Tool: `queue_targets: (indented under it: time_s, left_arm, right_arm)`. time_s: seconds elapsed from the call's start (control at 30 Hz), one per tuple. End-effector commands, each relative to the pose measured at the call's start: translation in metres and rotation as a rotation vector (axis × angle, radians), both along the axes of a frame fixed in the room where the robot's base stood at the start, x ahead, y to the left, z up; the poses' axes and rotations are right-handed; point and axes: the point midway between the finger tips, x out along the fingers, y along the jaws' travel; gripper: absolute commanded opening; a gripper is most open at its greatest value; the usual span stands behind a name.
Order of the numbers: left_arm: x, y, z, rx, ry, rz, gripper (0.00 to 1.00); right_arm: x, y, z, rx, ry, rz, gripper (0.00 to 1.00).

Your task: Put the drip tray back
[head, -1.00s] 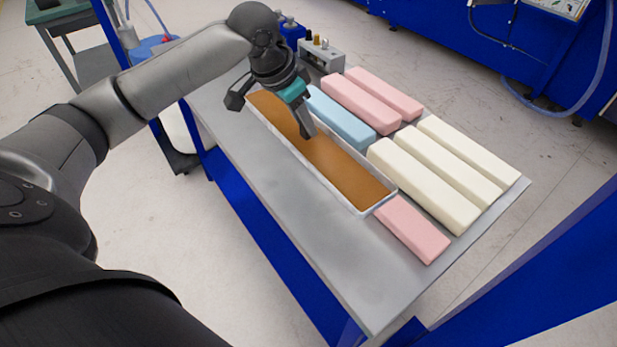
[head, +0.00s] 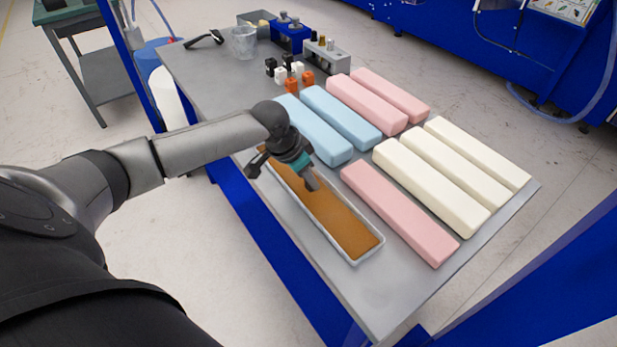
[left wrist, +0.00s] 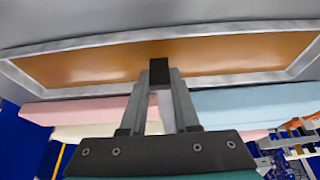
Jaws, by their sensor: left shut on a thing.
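The drip tray (head: 340,222) is a long, narrow tray with a pale grey rim and a brown inside. It lies lengthwise along the left part of the table. My left gripper (head: 313,184) points down at the middle of the tray and is shut on it. In the left wrist view the fingers (left wrist: 158,88) close on a small dark block (left wrist: 159,72) in front of the tray's brown inside (left wrist: 105,65). I cannot tell whether the tray touches the table or hangs just above it. My right gripper is not in view.
Right of the tray on the grey table (head: 375,300) lie a pink foam bar (head: 400,213), blue bars (head: 340,117), more pink bars (head: 367,103) and cream bars (head: 430,185). Small black, white and orange parts (head: 290,75) and a clear beaker (head: 244,42) stand farther back. The near table end is clear.

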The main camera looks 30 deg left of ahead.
Motion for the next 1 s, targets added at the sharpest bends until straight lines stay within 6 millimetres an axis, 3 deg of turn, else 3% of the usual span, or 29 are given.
queue_targets:
  time_s: [0.27,0.3,0.53,0.83,1.0]
  left_arm:
    - [0.001,0.000,0.000,0.001,-0.003,0.001,0.00]
    - [0.001,0.000,0.000,0.000,-0.001,0.000,0.34]
    - [0.001,0.000,0.000,0.000,-0.001,0.000,0.60]
    - [0.000,0.000,0.002,0.001,-0.003,0.000,0.60]
    - [-0.006,0.004,0.021,0.001,-0.004,0.001,0.60]
  right_arm:
    - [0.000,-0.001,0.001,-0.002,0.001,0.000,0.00]
    - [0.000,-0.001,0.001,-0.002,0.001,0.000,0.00]
    - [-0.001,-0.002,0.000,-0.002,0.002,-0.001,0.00]
    - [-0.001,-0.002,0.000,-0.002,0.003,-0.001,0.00]
    - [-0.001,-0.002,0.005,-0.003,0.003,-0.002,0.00]
